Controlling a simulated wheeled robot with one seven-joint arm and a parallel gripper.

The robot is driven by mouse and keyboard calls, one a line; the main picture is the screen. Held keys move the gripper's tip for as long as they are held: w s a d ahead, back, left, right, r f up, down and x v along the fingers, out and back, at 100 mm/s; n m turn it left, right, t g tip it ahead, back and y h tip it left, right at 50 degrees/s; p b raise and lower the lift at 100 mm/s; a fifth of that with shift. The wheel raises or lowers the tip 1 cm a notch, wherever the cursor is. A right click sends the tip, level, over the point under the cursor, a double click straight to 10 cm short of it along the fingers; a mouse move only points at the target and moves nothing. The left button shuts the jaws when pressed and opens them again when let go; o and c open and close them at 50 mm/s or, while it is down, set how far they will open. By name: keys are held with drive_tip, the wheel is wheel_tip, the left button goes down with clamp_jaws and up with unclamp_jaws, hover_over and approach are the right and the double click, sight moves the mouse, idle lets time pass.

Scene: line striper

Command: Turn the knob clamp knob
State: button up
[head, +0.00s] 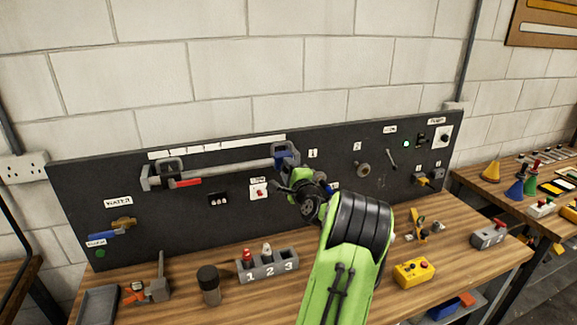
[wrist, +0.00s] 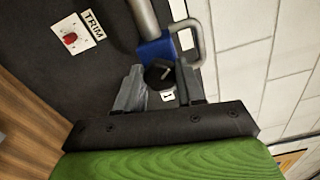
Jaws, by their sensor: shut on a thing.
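The clamp's black knob (wrist: 159,74) sits between the fingers of my gripper (wrist: 160,82) in the wrist view. It has a light mark on its face. My gripper is shut on it. The knob is below a blue clamp block (wrist: 155,47) on a grey bar with a grey loop beside it. In the head view the blue block (head: 284,150) is at the right end of the bar (head: 230,167), on the black panel. My gripper (head: 288,182) is just below it there, and my arm hides the knob.
A red TRIM knob (wrist: 70,38) on a white plate is left of my gripper in the wrist view. Below the panel (head: 85,190), the wooden bench holds a numbered grey block (head: 268,268), a dark cylinder (head: 209,285) and a yellow box (head: 413,272). Bench space around my arm is partly free.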

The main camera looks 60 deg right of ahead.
drive_tip(key=shift+m+p, duration=2.6)
drive_tip(key=shift+m, duration=0.9)
drive_tip(key=o, duration=1)
drive_tip(key=shift+s, duration=0.15)
